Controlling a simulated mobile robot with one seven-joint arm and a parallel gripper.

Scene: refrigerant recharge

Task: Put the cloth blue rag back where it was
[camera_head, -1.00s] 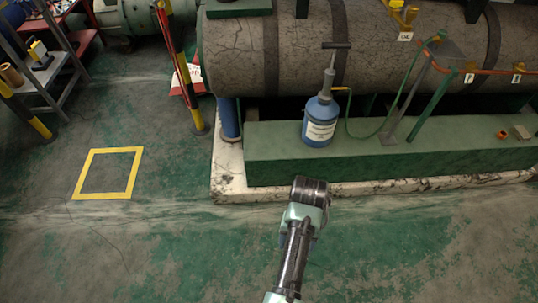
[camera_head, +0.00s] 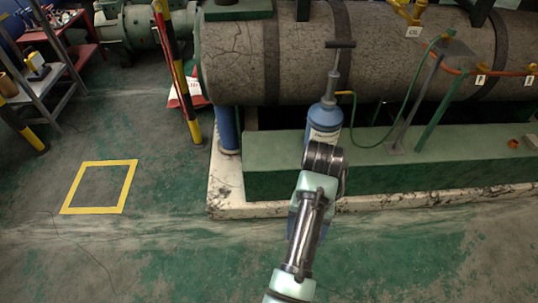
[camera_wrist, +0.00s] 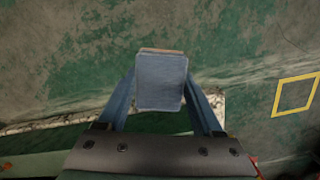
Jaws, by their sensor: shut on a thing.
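The blue cloth rag (camera_wrist: 160,92) shows in the wrist view as a folded, flat block with a thin brownish edge at its top. My gripper (camera_wrist: 161,76) is shut on it, with one blue finger on each side. The rag is held above the green and grey floor, clear of other things as far as this view shows. In the head view my wrist hides the rag and most of the gripper; my arm reaches up in front of the green plinth (camera_head: 400,165).
A blue pump bottle (camera_head: 326,118) stands on the plinth, its lower part hidden by my wrist. A large grey tank (camera_head: 300,55) lies behind. A yellow floor square (camera_head: 128,187) is empty at left.

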